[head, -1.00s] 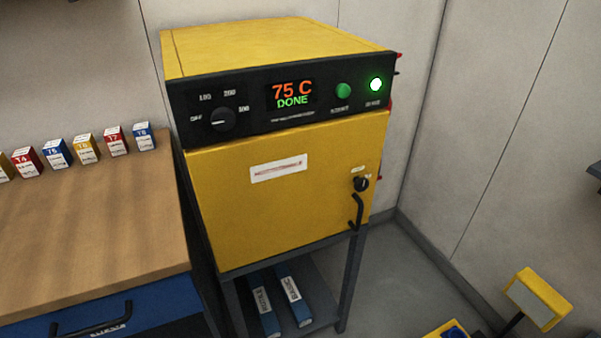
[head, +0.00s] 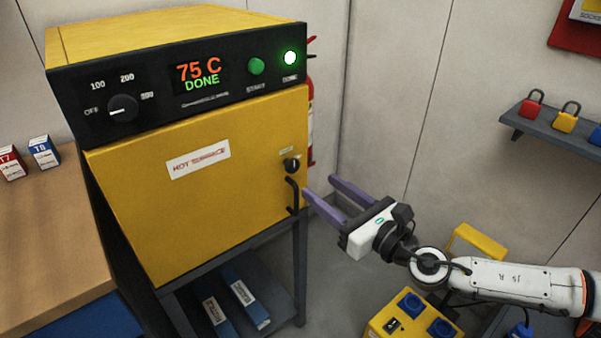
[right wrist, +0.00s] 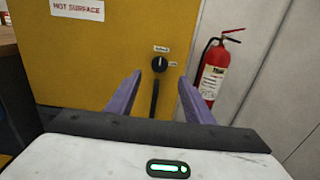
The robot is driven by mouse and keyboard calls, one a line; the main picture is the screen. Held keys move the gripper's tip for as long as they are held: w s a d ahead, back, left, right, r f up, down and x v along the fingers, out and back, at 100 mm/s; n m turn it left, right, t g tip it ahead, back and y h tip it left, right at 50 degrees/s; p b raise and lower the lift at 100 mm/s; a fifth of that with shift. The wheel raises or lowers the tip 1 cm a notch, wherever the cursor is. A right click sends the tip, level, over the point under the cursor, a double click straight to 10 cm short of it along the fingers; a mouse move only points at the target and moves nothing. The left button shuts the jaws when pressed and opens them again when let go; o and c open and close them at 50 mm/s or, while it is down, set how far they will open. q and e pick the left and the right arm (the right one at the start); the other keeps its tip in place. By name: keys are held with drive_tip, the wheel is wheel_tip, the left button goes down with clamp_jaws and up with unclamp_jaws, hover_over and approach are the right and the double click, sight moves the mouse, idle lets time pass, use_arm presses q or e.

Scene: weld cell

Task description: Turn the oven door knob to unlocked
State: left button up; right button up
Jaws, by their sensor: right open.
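The yellow oven (head: 215,210) stands on a dark stand, its door shut. The black door knob (head: 291,165) is near the door's upper right edge, above the black bar handle (head: 292,195). The display reads 75 C DONE. My right gripper (head: 318,184) is open and empty, to the right of the handle and apart from the door. In the right wrist view the knob (right wrist: 159,64) and handle (right wrist: 154,98) show between the purple fingers (right wrist: 158,83), beyond their tips. The knob's small labels are too small to read surely. My left gripper is not in view.
A red fire extinguisher (right wrist: 216,72) stands by the wall right of the oven. A wooden bench (head: 50,235) with small boxes is at left. A shelf with padlocks (head: 550,131) is on the right wall. A yellow box with blue parts (head: 385,318) sits below my right arm.

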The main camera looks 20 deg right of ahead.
sight(294, 167)
drive_tip(key=x, duration=0.7)
drive_tip(key=shift+w+a+p, duration=0.1)
drive_tip(key=shift+w+p, duration=0.1)
drive_tip(key=shift+p, duration=0.1)
drive_tip(key=shift+w+a, duration=0.2)
drive_tip(key=shift+w, duration=0.35)
drive_tip(key=c, duration=1)
drive_tip(key=shift+c, duration=0.2)
